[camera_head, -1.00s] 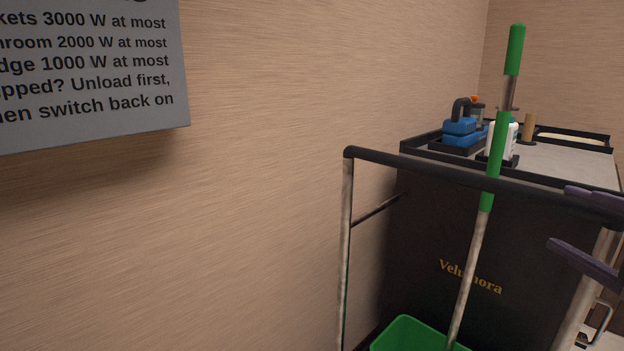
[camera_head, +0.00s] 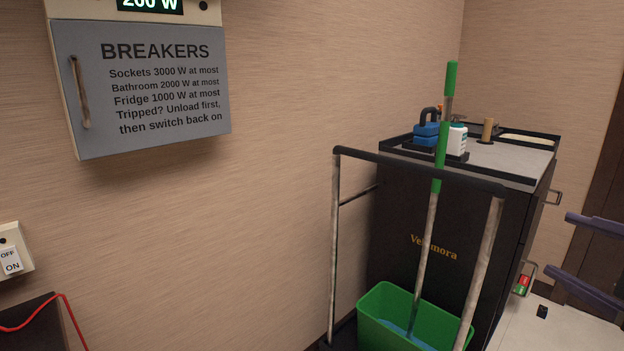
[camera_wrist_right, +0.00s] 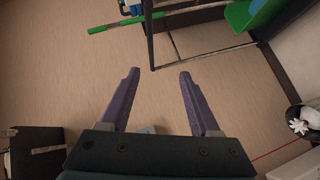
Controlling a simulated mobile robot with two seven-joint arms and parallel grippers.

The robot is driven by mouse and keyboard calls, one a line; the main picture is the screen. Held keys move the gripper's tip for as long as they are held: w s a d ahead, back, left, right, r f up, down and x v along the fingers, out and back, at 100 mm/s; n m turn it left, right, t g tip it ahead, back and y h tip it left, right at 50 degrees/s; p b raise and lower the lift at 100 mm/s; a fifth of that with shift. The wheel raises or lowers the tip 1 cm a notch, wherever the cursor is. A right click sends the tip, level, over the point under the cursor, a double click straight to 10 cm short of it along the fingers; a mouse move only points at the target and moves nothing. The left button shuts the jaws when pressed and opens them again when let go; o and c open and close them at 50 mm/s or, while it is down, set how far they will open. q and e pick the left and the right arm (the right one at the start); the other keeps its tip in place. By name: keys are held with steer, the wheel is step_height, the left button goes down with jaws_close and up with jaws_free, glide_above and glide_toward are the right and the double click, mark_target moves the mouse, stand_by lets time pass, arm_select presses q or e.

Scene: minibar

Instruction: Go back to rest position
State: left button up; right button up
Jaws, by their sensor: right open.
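My right gripper (camera_head: 590,258) shows at the right edge of the head view, with its two purple fingers spread apart. In the right wrist view the fingers (camera_wrist_right: 158,92) are also apart, with nothing between them but the wall behind. It is to the right of the cart and appears to touch nothing. My left gripper is in neither view.
A black cart (camera_head: 393,215) holds a green bucket (camera_head: 375,305), a green-handled mop (camera_head: 442,158) and bottles on top. A grey breaker box (camera_head: 150,135) and an on/off switch (camera_head: 12,262) are on the wall at left. A white surface (camera_head: 570,328) lies at lower right.

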steer(key=s+a+r+m+g+p, duration=0.3)
steer(key=s+r+p, duration=0.4)
steer(key=r+p, duration=0.5)
steer(key=s+a+r+m+g+y+p, duration=0.1)
steer(key=s+a+r+m+g+p, duration=0.3)
steer(key=r+p, duration=0.9)
steer(key=s+a+r+m+g+y+p, duration=0.1)
steer(key=s+a+r+m+g+p, duration=0.3)
steer(key=s+r+p, duration=0.6)
step_height(320, 180, up, 3)
steer(key=p, duration=1.2)
steer(key=shift+s+a, duration=0.15)
steer(key=shift+a, duration=0.2)
